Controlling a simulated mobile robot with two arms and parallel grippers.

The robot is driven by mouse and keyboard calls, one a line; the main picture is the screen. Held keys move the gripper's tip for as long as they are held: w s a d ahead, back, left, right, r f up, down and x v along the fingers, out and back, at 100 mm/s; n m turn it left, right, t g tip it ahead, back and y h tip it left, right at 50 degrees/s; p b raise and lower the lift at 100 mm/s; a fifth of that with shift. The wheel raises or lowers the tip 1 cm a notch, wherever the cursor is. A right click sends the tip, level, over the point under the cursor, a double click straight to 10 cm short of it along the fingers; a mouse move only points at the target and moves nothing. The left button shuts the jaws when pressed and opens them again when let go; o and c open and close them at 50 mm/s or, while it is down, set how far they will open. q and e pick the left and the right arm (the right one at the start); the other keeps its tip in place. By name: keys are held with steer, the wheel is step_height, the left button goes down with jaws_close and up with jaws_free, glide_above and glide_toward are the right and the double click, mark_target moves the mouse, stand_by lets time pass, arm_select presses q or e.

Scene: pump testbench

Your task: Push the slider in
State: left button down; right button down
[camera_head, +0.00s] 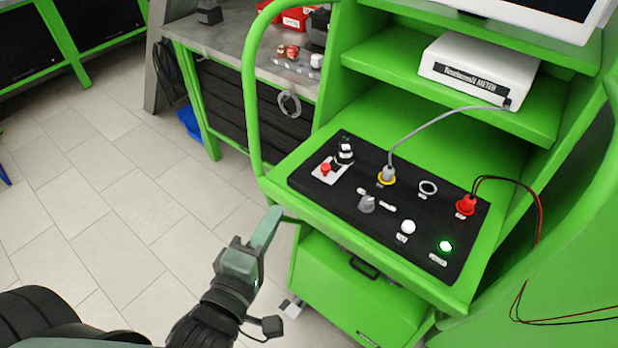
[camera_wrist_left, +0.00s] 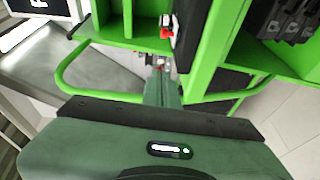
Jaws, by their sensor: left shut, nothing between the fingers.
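The black control panel (camera_head: 330,188) lies on the green bench shelf. At its left end are a white plate (camera_head: 321,177) with a red knob (camera_head: 325,169) and a black-and-white knob (camera_head: 344,150). I cannot tell for sure which part is the slider. My left gripper (camera_head: 278,214) is shut and empty, left of and in front of the panel, near the shelf's front rim; the view does not settle whether it touches. In the left wrist view the closed fingers (camera_wrist_left: 159,76) point toward the green frame, with a red part (camera_wrist_left: 165,33) beyond. My right gripper is not in view.
A grey cable plug (camera_head: 388,174), red plug (camera_head: 466,205), grey dial (camera_head: 367,204), white button (camera_head: 408,227) and lit green button (camera_head: 446,246) fill the panel. A green rail (camera_head: 250,95) rises at its left. Open floor lies left.

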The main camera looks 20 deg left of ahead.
mark_target(312, 191)
arm_select(q)
steer(key=w, duration=0.3)
steer(key=w+p, duration=0.1)
steer(key=w, duration=0.6)
steer(key=shift+w+d+f+p, duration=0.15)
steer(key=shift+w+f+p, duration=0.1)
steer(key=shift+f+p, duration=0.1)
steer(key=shift+w+d+f, duration=0.2)
steer(key=shift+w+d, duration=0.55)
steer(key=shift+d, duration=0.25)
steer(key=shift+w+d+f+p, duration=0.15)
steer(key=shift+w+d+p, duration=0.2)
steer(key=shift+d, duration=0.15)
